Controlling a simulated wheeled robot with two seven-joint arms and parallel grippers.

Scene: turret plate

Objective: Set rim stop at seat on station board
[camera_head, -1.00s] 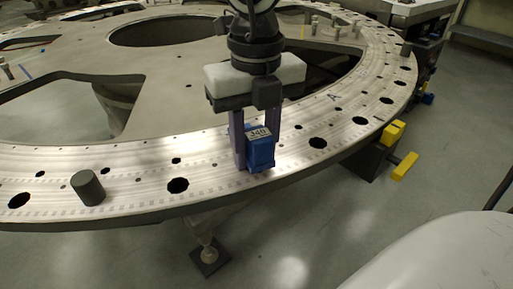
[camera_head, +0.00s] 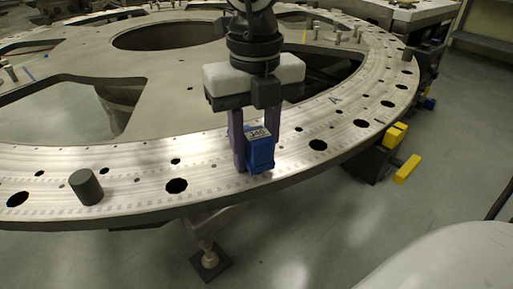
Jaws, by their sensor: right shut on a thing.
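The rim stop is a blue block (camera_head: 261,154) with a pale label marked 340 on its top. My right gripper (camera_head: 253,152) points down and is shut on the blue block, near the outer edge of the turret plate (camera_head: 130,165). I cannot tell whether the block touches the plate. The plate is a large metal ring with a row of dark holes along its rim. No board or marked seat can be told for sure. My left gripper is not in view.
A dark grey cylinder (camera_head: 86,187) stands on the rim at the left. Several pegs stand at the far right of the plate. Yellow blocks (camera_head: 407,168) stick out beyond the rim at the right. A white rounded surface (camera_head: 450,262) fills the lower right corner.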

